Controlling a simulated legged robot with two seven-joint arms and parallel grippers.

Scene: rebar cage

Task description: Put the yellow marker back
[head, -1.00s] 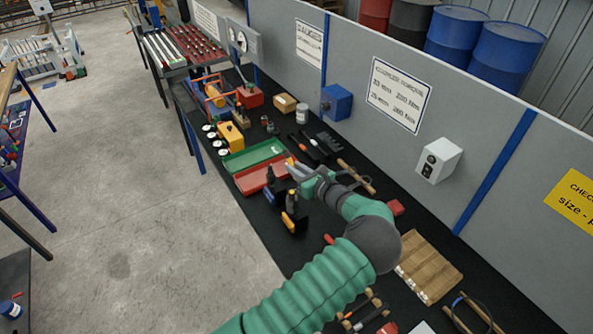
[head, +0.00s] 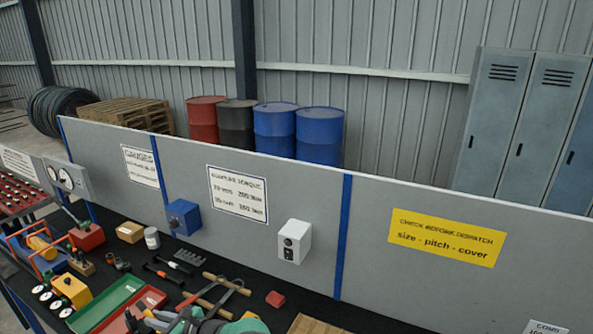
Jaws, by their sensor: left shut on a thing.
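My left gripper (head: 155,319) is low at the bottom edge of the head view, beside the red tray (head: 152,297). It is shut on a small yellow piece (head: 147,313), which looks like the yellow marker. Only a bit of that piece shows at the jaws, so its full shape is hidden. My right gripper is not in view.
A green tray (head: 108,304) lies left of the red tray. Hammers, wooden-handled tools (head: 215,292) and a red block (head: 275,299) lie on the black bench top. A grey panel (head: 385,280) with a blue box (head: 184,217) and a white box (head: 294,241) stands behind.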

